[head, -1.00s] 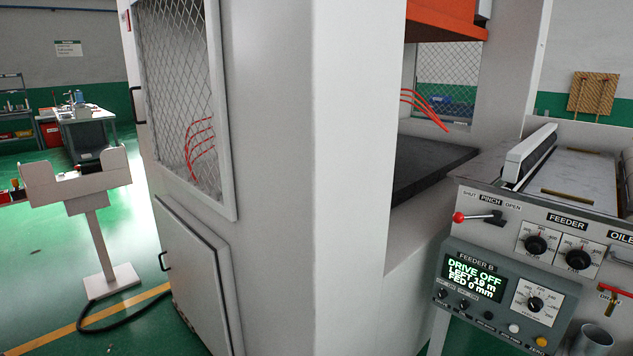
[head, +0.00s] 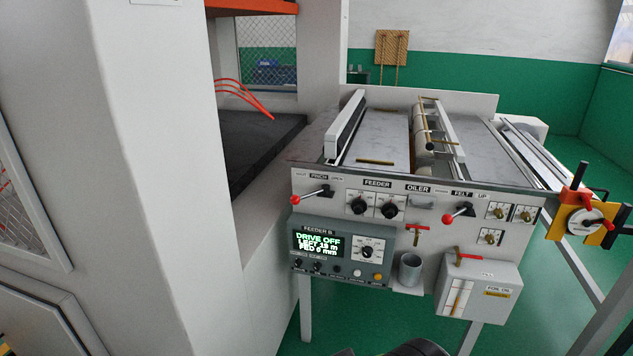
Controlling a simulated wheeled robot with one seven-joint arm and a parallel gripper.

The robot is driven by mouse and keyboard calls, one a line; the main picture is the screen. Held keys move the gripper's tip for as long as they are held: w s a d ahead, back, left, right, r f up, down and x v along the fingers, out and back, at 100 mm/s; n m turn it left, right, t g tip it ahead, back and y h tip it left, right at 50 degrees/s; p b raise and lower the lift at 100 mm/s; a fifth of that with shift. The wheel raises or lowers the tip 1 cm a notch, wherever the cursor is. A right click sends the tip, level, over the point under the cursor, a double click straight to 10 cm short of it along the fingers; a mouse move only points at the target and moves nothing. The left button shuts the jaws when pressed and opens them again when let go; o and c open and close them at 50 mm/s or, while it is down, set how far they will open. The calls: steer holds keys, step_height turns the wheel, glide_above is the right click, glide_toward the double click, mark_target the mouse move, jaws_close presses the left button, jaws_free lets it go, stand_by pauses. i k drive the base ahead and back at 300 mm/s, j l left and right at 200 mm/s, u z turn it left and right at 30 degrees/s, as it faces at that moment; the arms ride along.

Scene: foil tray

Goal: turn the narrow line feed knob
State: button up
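Two black feeder knobs with white dials sit side by side under the FEEDER label: a left knob (head: 359,206) and a right knob (head: 390,209). A third black dial knob (head: 367,252) is on the grey FEEDER B box (head: 340,270), right of its screen (head: 318,243). The screen reads DRIVE OFF, LEFT 19 m, FED 0 mm. The knobs' small lettering is unreadable, so I cannot tell which is the narrow line feed knob. Nothing touches these knobs. My gripper is not in view; only a dark rounded shape shows at the bottom edge.
Red-knobbed PINCH lever (head: 325,190) and FELT lever (head: 450,217) stick out beside the knobs. A metal cup (head: 409,268) and white foil oil box (head: 478,288) project below. The large white press housing (head: 150,180) stands left. Green floor is clear in front.

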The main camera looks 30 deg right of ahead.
mark_target(367, 251)
steer(key=z, duration=1.25)
